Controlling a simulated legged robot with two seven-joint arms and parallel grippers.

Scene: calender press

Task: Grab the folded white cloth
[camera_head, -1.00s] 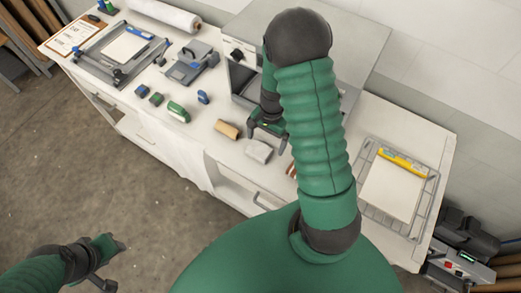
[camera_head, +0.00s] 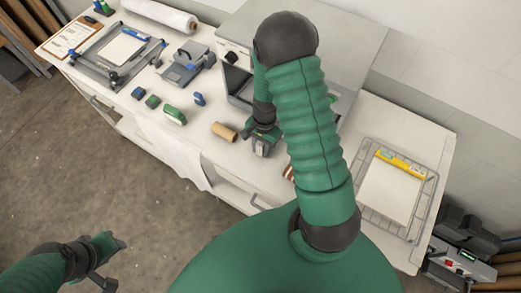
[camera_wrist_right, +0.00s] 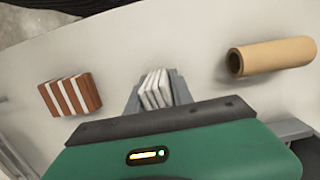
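The folded white cloth (camera_wrist_right: 156,89) shows in the right wrist view as a small stack of upright folds between the two grey fingers of my right gripper (camera_wrist_right: 157,92). The fingers press close on both its sides. In the head view my right gripper (camera_head: 262,149) is low over the table's front part and hides most of the cloth. My left gripper (camera_head: 112,264) is off the table at the lower left, open and empty, its fingers spread.
A tan cardboard roll (camera_head: 224,132) lies left of the right gripper, and a brown-and-white striped block (camera_wrist_right: 70,95) lies on its other side. The grey press (camera_head: 310,45) stands behind. A wire rack (camera_head: 427,190) holding a white sheet is at the right.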

